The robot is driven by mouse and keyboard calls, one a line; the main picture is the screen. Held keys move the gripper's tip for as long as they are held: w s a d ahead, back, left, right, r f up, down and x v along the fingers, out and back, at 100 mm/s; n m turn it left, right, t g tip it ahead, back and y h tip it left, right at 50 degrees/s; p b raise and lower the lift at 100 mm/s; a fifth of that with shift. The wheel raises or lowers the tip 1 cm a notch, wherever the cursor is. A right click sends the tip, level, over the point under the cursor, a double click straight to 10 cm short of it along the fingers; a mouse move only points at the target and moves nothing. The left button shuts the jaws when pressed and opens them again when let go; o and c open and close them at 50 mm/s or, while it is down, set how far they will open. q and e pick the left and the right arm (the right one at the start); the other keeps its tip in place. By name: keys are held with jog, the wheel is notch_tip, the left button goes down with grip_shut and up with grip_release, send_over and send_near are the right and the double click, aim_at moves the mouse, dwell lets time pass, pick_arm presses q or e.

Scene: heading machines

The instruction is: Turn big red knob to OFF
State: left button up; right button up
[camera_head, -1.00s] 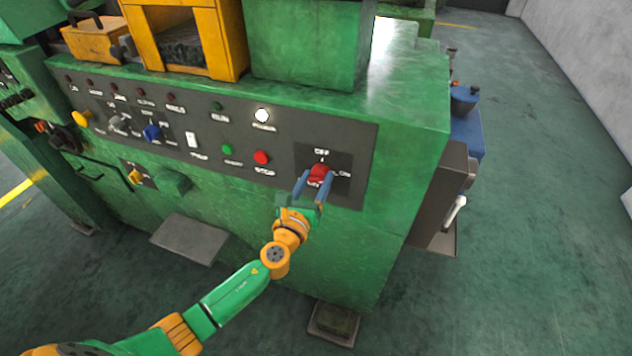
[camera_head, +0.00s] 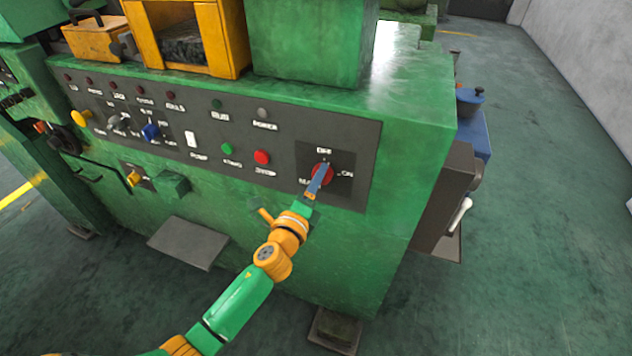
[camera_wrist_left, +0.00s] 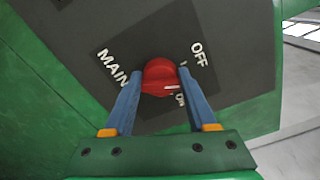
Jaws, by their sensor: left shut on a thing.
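The big red knob (camera_head: 321,174) sits on a dark square plate (camera_head: 345,160) at the right end of the machine's control panel. It also shows in the left wrist view (camera_wrist_left: 160,76), between the words MAIN and OFF. My left gripper (camera_head: 322,171) is shut on the knob, with one blue finger on each side in the left wrist view (camera_wrist_left: 161,72). A white mark shows on the knob's right side there. The OFF label (camera_wrist_left: 198,54) is right of the knob, the ON label (camera_wrist_left: 180,100) below right. My right gripper is not in view.
Left of the knob are a red button (camera_head: 262,157), a green button (camera_head: 227,149) and a white switch (camera_head: 191,139). The lamp (camera_head: 263,113) above them is dark. A grey box (camera_head: 440,205) juts from the machine's right side. Open floor lies to the right.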

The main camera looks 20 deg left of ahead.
pick_arm(q)
jog(key=shift+f+n, duration=0.15)
jog(key=shift+n, duration=1.95)
jog(key=o, duration=1.4)
jog(key=s+b, duration=0.1)
jog(key=s, duration=0.6)
jog(key=shift+a, duration=0.1)
